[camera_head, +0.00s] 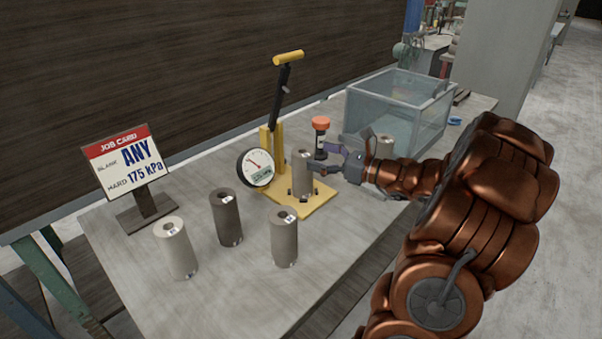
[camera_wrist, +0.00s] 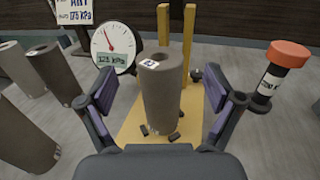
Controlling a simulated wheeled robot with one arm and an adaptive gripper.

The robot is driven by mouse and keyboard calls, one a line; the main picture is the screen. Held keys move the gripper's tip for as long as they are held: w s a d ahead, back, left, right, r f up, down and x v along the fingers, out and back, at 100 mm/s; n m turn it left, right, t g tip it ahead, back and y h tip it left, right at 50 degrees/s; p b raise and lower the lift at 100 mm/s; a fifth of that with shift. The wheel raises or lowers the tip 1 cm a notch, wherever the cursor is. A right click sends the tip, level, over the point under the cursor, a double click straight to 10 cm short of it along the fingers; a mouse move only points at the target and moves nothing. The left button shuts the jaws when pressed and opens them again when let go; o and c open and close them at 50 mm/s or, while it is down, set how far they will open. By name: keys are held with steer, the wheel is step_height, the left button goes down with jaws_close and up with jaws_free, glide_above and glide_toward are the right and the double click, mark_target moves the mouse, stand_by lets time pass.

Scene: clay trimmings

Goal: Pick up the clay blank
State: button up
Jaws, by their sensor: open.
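A grey clay blank (camera_head: 301,175) stands upright on the yellow base plate of a press. In the wrist view the same blank (camera_wrist: 162,98) is a hollow-topped cylinder with a small white label, seen between my fingers. My gripper (camera_head: 328,168) reaches in from the right at the blank's height. In the wrist view my gripper (camera_wrist: 158,95) is open, one finger to each side of the blank, with visible gaps. Other blanks stand on the table: a pale one (camera_head: 176,250), a dark one (camera_head: 226,218) and a grey one (camera_head: 284,240).
The yellow press (camera_head: 275,150) has a raised lever and a round gauge (camera_head: 255,168). An orange-capped jar (camera_head: 320,135) stands close behind my gripper. A clear tank (camera_head: 395,110) is at the back. The front table (camera_head: 240,300) is clear.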

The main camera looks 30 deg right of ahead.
mark_target(303, 151)
steer(key=shift+p+x, duration=0.45)
steer(key=shift+x, duration=2.2)
steer(key=shift+f, duration=0.15)
jaws_close()
